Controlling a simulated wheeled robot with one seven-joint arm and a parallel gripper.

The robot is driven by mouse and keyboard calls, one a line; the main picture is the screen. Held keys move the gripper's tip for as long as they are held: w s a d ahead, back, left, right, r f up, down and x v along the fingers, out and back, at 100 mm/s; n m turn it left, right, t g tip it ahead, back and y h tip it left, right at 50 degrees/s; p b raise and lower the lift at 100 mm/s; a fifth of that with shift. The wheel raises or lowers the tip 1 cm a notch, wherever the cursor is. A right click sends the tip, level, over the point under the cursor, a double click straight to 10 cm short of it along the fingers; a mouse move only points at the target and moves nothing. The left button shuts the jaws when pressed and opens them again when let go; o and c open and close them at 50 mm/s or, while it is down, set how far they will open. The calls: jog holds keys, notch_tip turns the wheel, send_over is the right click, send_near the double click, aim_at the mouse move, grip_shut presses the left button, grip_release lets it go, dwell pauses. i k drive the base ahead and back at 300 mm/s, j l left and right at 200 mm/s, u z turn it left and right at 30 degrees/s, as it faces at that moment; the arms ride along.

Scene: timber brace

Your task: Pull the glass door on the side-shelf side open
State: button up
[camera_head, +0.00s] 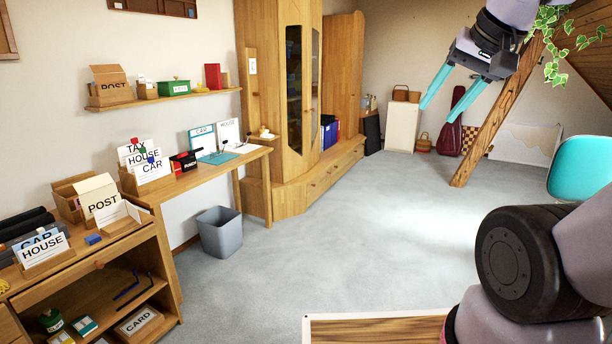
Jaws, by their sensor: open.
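The tall wooden cabinet (273,60) stands against the back wall, left of the picture's middle. Its left glass door (294,90) has a dark, arched pane and looks shut. A narrower right glass door (316,62) also looks shut. My gripper (439,114) is at the upper right with two cyan fingers spread apart and empty. It appears well apart from the cabinet and both doors.
A grey bin (219,232) stands on the floor before the cabinet's left side, near the desk (215,168). Low drawers (318,187) run beneath the cabinet. A slanted timber brace (497,112) stands at right. The carpet (350,240) between is clear. A wood-topped surface (375,330) edges the bottom.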

aim_at(289, 13)
jog(key=i, duration=4.5)
jog(key=i+l+u, duration=0.1)
jog(key=i+u, duration=0.15)
jog(key=i, duration=0.45)
